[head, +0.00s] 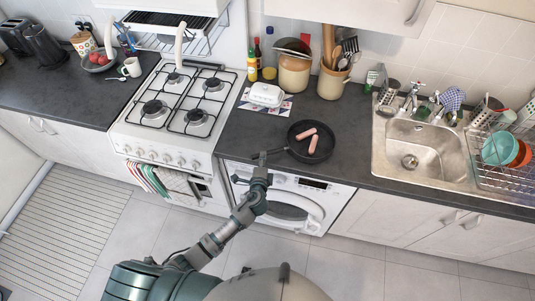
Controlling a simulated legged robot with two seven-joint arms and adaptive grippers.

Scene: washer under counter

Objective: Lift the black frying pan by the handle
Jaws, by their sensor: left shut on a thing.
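The black frying pan (299,152) is on or just above the dark counter, above the washing machine; I cannot tell whether it touches. Two pink sausages lie inside it. Its handle points left toward the counter's front edge. My left gripper (262,158) is at the handle's end, shut on it. The gripper is small in the view and its fingers are hard to make out. My right gripper is not in view.
A white stove (175,112) stands to the left. A white butter dish (266,94) and stoneware jars (293,72) are behind the pan. A steel sink (418,150) is to the right. The washing machine (290,201) is below the counter.

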